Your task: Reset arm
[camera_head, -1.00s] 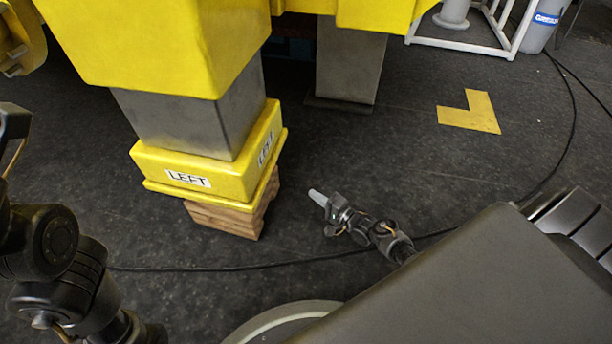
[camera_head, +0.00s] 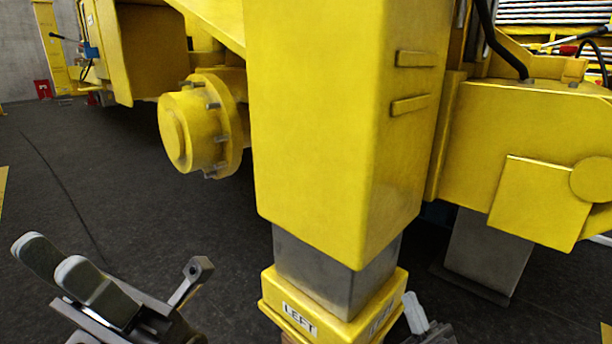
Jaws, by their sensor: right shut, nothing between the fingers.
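My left gripper (camera_head: 50,256) is at the lower left, low over the dark floor. Its two pale fingers stand apart, with nothing seen between them. My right gripper (camera_head: 416,312) shows at the bottom, just right of the yellow foot marked LEFT in the picture. It is shut and holds nothing. Whether it touches the foot I cannot tell. The rest of the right arm is mostly out of view.
A large yellow leg (camera_head: 335,130) with a grey steel post (camera_head: 335,270) stands on the yellow foot (camera_head: 300,322). A yellow hub (camera_head: 195,130) sticks out left of it. A second grey post (camera_head: 485,255) stands at right.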

